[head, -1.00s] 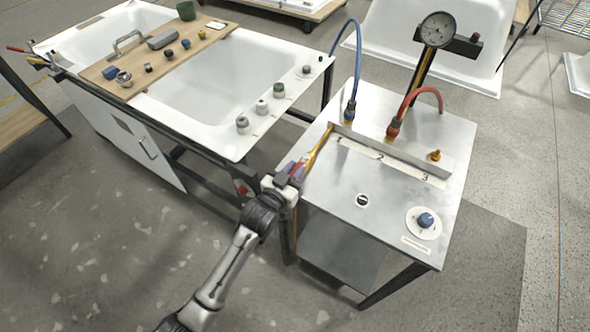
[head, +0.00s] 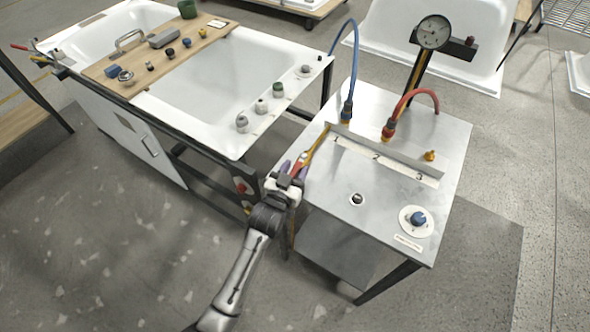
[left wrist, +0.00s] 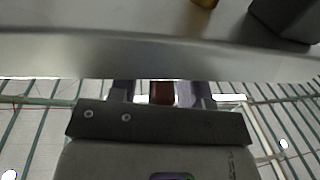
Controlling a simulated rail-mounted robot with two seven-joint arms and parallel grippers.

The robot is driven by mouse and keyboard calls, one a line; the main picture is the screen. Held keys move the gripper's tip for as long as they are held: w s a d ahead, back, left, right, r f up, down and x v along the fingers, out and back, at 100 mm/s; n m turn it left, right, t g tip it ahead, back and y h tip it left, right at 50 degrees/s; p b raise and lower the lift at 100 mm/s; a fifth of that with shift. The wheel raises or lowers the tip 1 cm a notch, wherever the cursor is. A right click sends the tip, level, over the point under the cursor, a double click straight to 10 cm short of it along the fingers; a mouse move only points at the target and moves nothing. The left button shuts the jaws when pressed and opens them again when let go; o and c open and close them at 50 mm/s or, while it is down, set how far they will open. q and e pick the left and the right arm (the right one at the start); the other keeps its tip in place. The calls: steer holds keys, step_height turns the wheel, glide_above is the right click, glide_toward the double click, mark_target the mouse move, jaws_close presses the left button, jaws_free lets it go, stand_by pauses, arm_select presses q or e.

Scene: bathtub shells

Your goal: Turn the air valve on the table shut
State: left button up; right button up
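The metal table (head: 330,190) carries a manifold strip (head: 385,160) marked 1, 2 and 3. A long yellow lever (head: 317,142), which looks like the valve handle, reaches from the strip's left end past the table's left edge. It appears to have a red end. My left gripper (head: 294,166) is at this end, beside the table edge. In the left wrist view its two purple fingers (left wrist: 162,93) stand apart on either side of a dark red piece (left wrist: 161,92), with a gap at the left; contact at the right is unclear. My right gripper is not in view.
A blue hose (head: 357,60) and a red hose (head: 412,94) rise from the strip. A blue knob (head: 418,219) sits at the table's front right, and a gauge (head: 434,32) stands behind. A bathtub bench (head: 233,148) with several fittings is close at the left.

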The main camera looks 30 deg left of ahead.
arm_select(q)
steer(key=shift+s, duration=0.6)
steer(key=s+p, duration=0.2)
steer(key=s, duration=1)
steer(key=shift+s+d, duration=0.15)
steer(key=shift+s, duration=0.2)
